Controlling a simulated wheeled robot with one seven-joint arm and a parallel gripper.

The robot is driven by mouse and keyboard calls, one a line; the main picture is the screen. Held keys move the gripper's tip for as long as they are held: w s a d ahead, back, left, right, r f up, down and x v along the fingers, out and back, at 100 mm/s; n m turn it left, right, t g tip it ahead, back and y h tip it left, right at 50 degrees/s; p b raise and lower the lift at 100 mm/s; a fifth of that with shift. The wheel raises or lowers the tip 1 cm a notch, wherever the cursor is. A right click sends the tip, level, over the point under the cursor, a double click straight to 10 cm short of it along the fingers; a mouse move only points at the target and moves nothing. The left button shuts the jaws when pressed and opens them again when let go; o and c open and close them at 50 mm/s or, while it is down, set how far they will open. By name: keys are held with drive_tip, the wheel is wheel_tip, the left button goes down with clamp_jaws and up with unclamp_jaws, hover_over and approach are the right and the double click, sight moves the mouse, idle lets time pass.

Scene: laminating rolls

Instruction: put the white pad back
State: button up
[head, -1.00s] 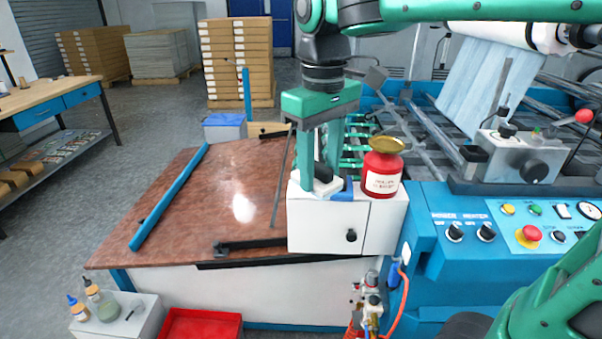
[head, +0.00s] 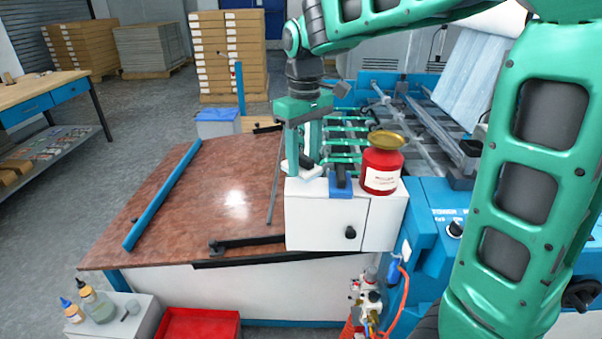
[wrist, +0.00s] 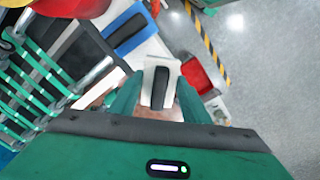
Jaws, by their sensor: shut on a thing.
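The white pad (head: 312,172) has a black handle, and my gripper (head: 303,165) is shut on that handle. The pad is at the back left edge of the white cabinet's top in the head view, seemingly raised; the exact gap is unclear. In the wrist view, the white pad (wrist: 151,66) sits between my two fingers (wrist: 160,100), its black handle running lengthwise between them. The fingers partly hide it in the head view. A blue pad (head: 341,192) with a black handle rests on the cabinet top, just right of the white pad and apart from it.
The white cabinet (head: 325,217) also bears a red can (head: 381,170) with a brass top, right of the blue pad. A brown tabletop (head: 190,215) with a blue bar (head: 160,198) lies left. Machine rollers (head: 345,135) stand behind. A red tray (head: 200,325) is below.

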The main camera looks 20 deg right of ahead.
sight(304, 172)
drive_tip(key=shift+w+f, duration=0.1)
drive_tip(key=shift+f, duration=2)
drive_tip(key=o, duration=0.9)
wheel_tip(304, 172, up, 12)
drive_tip(key=shift+r, duration=0.1)
